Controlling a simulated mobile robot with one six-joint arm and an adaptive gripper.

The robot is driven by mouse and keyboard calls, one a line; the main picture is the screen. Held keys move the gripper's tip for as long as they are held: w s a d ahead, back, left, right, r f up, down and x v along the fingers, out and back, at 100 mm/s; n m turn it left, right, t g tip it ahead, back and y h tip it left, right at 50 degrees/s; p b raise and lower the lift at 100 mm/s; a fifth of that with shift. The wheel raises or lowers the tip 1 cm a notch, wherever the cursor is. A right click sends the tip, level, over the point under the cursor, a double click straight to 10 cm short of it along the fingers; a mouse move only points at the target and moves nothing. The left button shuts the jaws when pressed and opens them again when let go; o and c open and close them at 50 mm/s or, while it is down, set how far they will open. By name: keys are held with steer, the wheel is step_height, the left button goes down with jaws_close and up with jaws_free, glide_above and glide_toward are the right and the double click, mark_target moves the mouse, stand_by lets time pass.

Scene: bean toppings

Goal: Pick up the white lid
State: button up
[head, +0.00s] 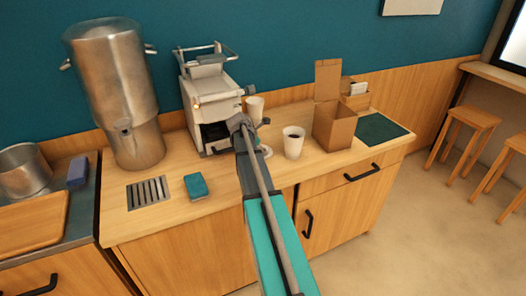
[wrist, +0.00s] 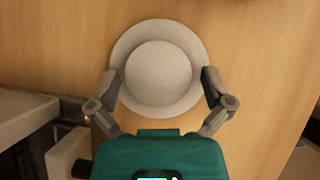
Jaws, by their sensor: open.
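The white lid (wrist: 160,38) is a round, pale disc with a raised middle, lying flat on the wooden counter in the wrist view. My gripper (wrist: 163,78) is open over it, with one finger at the lid's left edge and one at its right edge. I cannot tell whether the fingers touch the rim. In the head view, a sliver of the lid (head: 267,152) shows just right of my arm; the arm hides the rest.
A coffee machine (head: 212,95) is at the left. An open cardboard box (head: 335,128) and dark green mat (head: 381,130) are further right.

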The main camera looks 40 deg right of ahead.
steer(key=c, duration=0.5)
steer(key=shift+r, duration=0.2)
step_height(320, 180, up, 2)
steer(key=shift+p, duration=1.2)
steer(key=s+r+p, duration=0.3)
steer(key=s, duration=0.1)
steer(key=s+a+r+p, duration=0.1)
steer(key=s+r+p, duration=0.3)
steer(key=s, duration=0.1)
steer(key=s+a+r+p, duration=0.1)
steer(key=s+r+p, duration=0.2)
steer(key=s, duration=0.1)
steer(key=shift+s+a+r+p, duration=0.15)
steer(key=shift+s+r+p, duration=0.15)
steer(key=shift+s, duration=0.1)
